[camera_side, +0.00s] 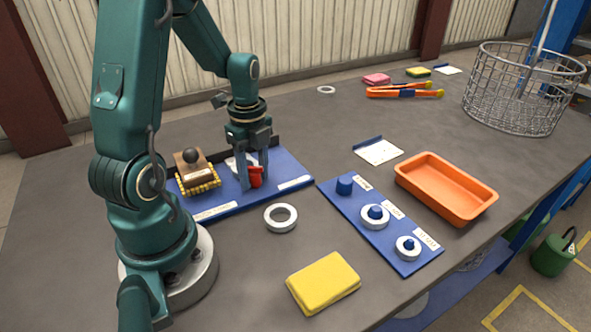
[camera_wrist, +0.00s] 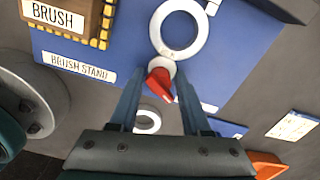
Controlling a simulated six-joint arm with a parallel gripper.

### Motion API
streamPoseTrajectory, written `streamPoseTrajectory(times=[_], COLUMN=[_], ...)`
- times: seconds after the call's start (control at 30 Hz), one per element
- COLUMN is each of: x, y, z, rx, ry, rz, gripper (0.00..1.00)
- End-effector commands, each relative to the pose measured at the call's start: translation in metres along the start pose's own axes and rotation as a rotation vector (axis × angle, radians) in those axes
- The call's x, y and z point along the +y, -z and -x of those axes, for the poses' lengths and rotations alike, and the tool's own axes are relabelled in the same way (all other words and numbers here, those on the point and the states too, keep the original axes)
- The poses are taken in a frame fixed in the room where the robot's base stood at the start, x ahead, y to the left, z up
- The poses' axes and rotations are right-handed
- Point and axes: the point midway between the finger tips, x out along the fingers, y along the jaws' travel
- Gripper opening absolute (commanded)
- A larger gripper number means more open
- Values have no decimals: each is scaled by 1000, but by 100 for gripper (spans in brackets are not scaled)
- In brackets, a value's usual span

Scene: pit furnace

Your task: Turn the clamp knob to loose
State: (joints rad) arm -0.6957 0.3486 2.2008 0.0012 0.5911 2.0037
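The red clamp knob (camera_side: 256,175) stands on the blue brush stand board (camera_side: 213,211), beside a white ring. In the wrist view the knob (camera_wrist: 159,84) sits at the near edge of the white ring (camera_wrist: 202,34), its red lever pointing slightly down and right. My gripper (camera_side: 253,182) points down over the board with one finger on each side of the knob. In the wrist view gaps show between the knob and both fingers, so my gripper is open. I cannot read any loose or tight mark by the knob.
The brush (camera_side: 191,170) with yellow bristles stands left of the knob. A loose white ring (camera_side: 268,222) lies in front of the board. A blue peg board (camera_side: 357,216), a yellow block (camera_side: 323,283) and an orange tray (camera_side: 473,207) lie to the right.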

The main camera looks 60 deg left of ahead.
Motion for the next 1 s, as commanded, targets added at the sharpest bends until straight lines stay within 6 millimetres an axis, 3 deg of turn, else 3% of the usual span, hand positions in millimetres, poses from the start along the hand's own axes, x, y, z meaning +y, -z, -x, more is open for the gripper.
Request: streamPoseTrajectory(times=[0.03, 0.1, 0.57, 1.0], x=[0, 0, 2, 3], y=[0, 0, 0, 0], z=[0, 0, 0, 0], rx=[0, 0, 1, 0], ry=[0, -1, -8, -10], rz=[0, 0, 47, 353], gripper=[23, 0, 0, 0])
